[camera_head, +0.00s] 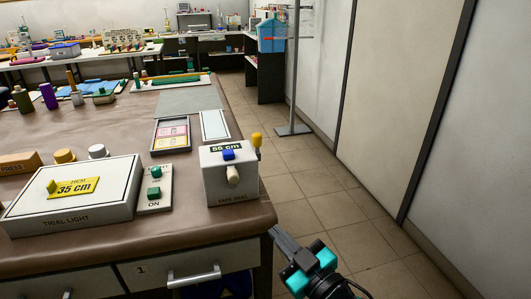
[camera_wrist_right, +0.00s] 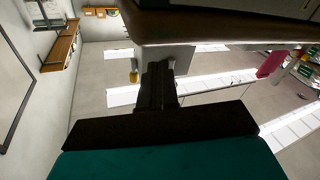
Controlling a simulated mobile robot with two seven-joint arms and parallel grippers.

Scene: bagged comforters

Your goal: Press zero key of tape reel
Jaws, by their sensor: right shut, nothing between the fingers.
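The tape reel (camera_head: 215,188) is a white box on the near right corner of the brown table. It bears a "55 cm" label, a blue key (camera_head: 228,155), a pale round knob (camera_head: 233,176) and a yellow-tipped crank (camera_head: 257,141) at its right side. I cannot read any zero mark on the key. My right gripper (camera_head: 275,234) is shut and empty, just off the table's right corner, below and right of the tape reel and apart from it. In the right wrist view its dark fingers (camera_wrist_right: 158,82) point toward the table edge. My left gripper is not in view.
Left of the reel are a panel with green buttons (camera_head: 155,173) and a white trial light box (camera_head: 118,209) with a "35 cm" plate. The table edge (camera_head: 262,220) and drawers (camera_head: 135,271) are close to my right arm. Tiled floor (camera_head: 310,200) is free to the right.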

